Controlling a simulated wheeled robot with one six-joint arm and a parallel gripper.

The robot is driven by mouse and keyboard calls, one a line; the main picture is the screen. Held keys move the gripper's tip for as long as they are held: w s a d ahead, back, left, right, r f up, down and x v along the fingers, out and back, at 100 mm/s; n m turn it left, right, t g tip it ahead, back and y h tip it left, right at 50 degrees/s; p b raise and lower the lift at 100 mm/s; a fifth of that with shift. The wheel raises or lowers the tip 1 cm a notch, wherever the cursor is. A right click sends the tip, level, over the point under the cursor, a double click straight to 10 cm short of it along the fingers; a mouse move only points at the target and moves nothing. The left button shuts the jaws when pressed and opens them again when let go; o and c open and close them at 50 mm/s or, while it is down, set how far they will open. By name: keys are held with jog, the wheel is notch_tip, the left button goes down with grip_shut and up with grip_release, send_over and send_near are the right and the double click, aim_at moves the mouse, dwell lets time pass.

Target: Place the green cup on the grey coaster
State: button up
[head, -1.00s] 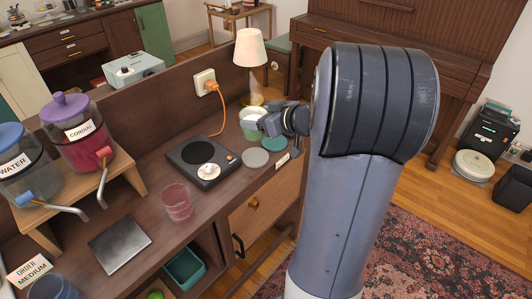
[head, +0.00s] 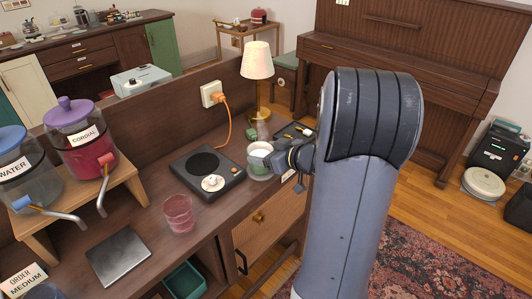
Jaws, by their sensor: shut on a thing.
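The green cup (head: 259,163), pale inside, stands upright on or just above the counter, right of the black hot plate. My gripper (head: 272,156) is shut on its right side. The grey coaster cannot be made out now; the cup covers the place where it lay. I cannot tell whether the cup touches it. The teal coaster is also hidden behind my gripper and the cup.
The hot plate (head: 207,171) with its white knob is close on the left. A pink glass (head: 179,213) stands in front of it. The lamp (head: 257,62) and an orange cable (head: 226,122) are behind. The counter's front edge is close to the cup.

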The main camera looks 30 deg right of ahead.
jog(key=o, duration=1.3)
jog(key=shift+f, duration=0.1)
jog(key=shift+o, duration=0.2)
jog(key=shift+r, duration=0.25)
jog(key=p+v, duration=0.2)
jog(key=v, duration=1)
